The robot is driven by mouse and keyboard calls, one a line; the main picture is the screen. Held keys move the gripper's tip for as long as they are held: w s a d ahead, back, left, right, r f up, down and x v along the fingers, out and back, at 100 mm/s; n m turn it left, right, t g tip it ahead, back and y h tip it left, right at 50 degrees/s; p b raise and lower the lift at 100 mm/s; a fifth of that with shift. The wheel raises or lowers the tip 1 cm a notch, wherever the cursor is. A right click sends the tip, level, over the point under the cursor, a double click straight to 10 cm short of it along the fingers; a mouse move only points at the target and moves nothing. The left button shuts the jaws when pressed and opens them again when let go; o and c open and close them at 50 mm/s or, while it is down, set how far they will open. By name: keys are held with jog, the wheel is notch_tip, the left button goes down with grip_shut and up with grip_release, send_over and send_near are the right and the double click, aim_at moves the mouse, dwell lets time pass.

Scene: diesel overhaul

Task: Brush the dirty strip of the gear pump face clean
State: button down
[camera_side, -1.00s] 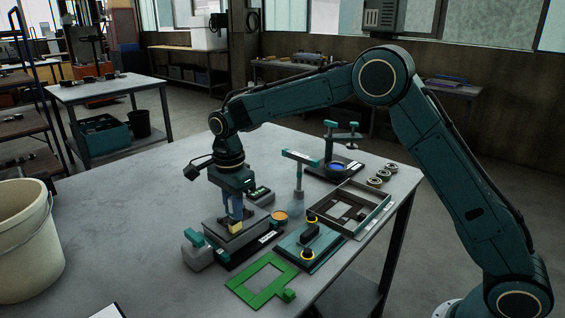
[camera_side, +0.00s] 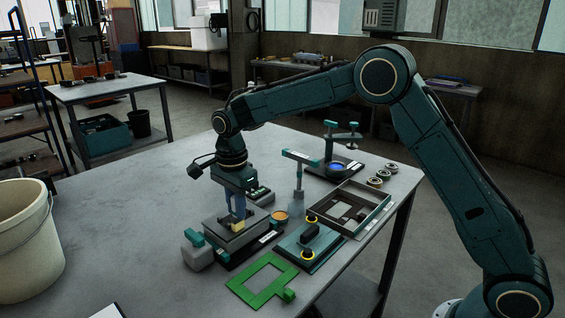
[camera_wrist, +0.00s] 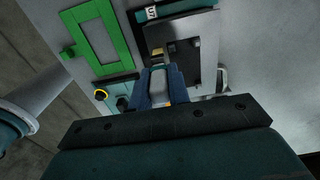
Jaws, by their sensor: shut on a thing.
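The gear pump face is the flat grey top of a block (camera_side: 222,237) near the middle of the table in the side view. It also shows as a dark grey plate in the wrist view (camera_wrist: 203,55). My gripper (camera_side: 236,211) points down over it, with blue fingers shut on a small brush. The brush's yellow end (camera_side: 238,226) is at the face, near its back right part; I cannot tell whether it touches. In the wrist view my gripper (camera_wrist: 164,80) holds the brush's pale handle. I cannot make out the dirty strip clearly.
A green frame (camera_side: 264,281) lies in front. A teal plate with yellow-ringed knobs (camera_side: 298,244) and a dark open tray (camera_side: 362,222) lie to the right. A teal-topped grey fixture (camera_side: 197,251) stands left of the block.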

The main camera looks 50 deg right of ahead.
jog(key=shift+d, duration=0.5)
jog(key=shift+d, duration=0.75)
jog(key=shift+d, duration=0.25)
dwell(0.3)
jog(key=shift+d, duration=0.65)
jog(key=shift+d+f, duration=0.1)
jog(key=shift+d, duration=0.15)
jog(key=shift+d, duration=0.75)
notch_tip(320, 180, up, 6)
dwell(1.1)
